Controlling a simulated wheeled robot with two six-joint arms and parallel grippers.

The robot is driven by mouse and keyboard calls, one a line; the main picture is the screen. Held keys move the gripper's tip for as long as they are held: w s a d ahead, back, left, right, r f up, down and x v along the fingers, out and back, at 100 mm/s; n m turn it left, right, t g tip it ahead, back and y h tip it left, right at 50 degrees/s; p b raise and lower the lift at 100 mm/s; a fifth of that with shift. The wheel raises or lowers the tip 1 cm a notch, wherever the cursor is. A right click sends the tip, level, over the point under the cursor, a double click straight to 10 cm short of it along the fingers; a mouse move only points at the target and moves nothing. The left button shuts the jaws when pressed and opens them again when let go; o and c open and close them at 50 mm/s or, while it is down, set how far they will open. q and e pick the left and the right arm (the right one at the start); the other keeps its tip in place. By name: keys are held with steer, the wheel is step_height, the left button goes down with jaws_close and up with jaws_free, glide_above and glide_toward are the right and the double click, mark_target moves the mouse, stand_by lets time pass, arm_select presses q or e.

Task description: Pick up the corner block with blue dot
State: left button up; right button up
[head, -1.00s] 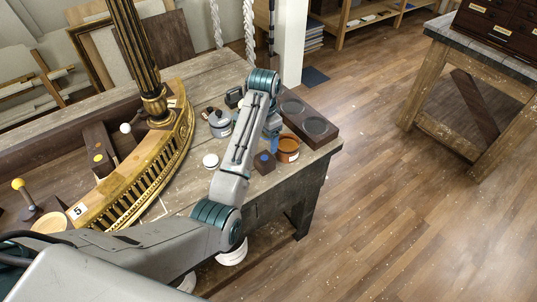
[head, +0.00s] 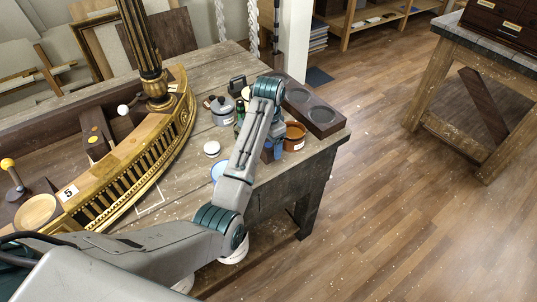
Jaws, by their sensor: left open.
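The corner block with the blue dot (head: 266,154) is a small dark block near the front right of the worn wooden table (head: 180,186). My left arm partly covers it, and I cannot make out its dot now. My left gripper (head: 278,149) has blue fingers and points down right beside the block, at its right. It is open; whether a finger touches the block is hidden. Another dark block with a yellow dot (head: 94,140) lies at the left, behind the curved gilt piece. My right gripper is not in view.
An orange-brown pot (head: 294,137) stands close right of my gripper. A dark tray with round recesses (head: 322,114) lies behind it. A lidded grey pot (head: 222,114), a white lid (head: 211,149) and a blue dish (head: 218,170) are left of my arm.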

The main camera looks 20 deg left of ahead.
arm_select(q)
steer(key=shift+f, duration=0.95)
steer(key=c, duration=1.1)
steer(key=shift+r, duration=0.1)
